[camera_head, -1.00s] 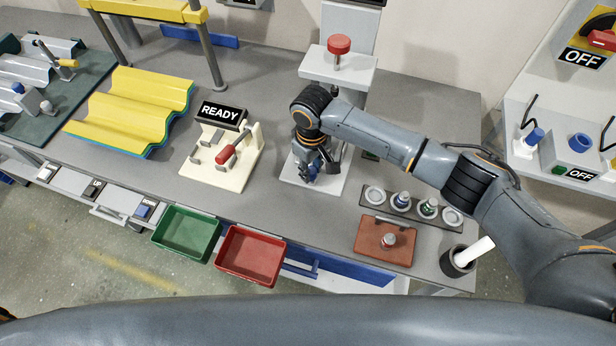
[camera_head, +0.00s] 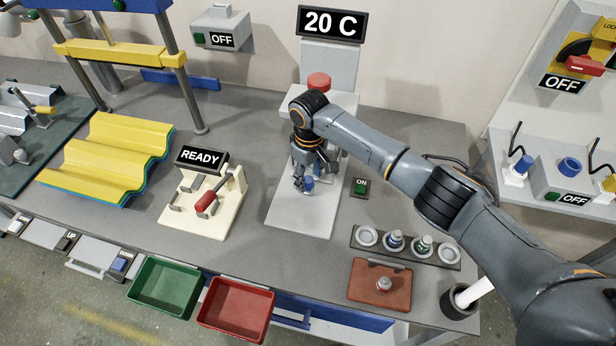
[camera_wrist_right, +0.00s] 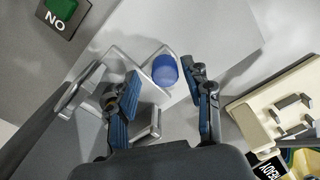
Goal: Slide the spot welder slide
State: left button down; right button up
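The welder-like station is a white stand with a red knob on top (camera_head: 318,81) and a pale base plate (camera_head: 300,215) on the bench. A blue knob (camera_head: 309,183) stands on a small metal fitting over the base; it also shows in the right wrist view (camera_wrist_right: 165,70). My right gripper (camera_head: 304,178) points down over the base plate. In the right wrist view its blue-padded fingers (camera_wrist_right: 162,75) are apart, with the blue knob between the tips, nearer the right finger. Contact cannot be told. The arm hides part of the stand. My left gripper is out of view.
A sign reading 20 C (camera_head: 331,24) hangs above the stand. A green ON switch (camera_head: 360,187) sits just right of the plate. The cream READY fixture (camera_head: 215,222) stands to the left. A jar rack (camera_head: 440,257) and brown block (camera_head: 366,296) are front right.

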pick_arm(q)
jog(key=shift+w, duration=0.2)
pick_arm(e)
notch_tip(320, 180, up, 12)
dwell(0.4)
jog(key=shift+s+f, duration=0.1)
jog(key=shift+f, duration=0.05)
dwell(0.4)
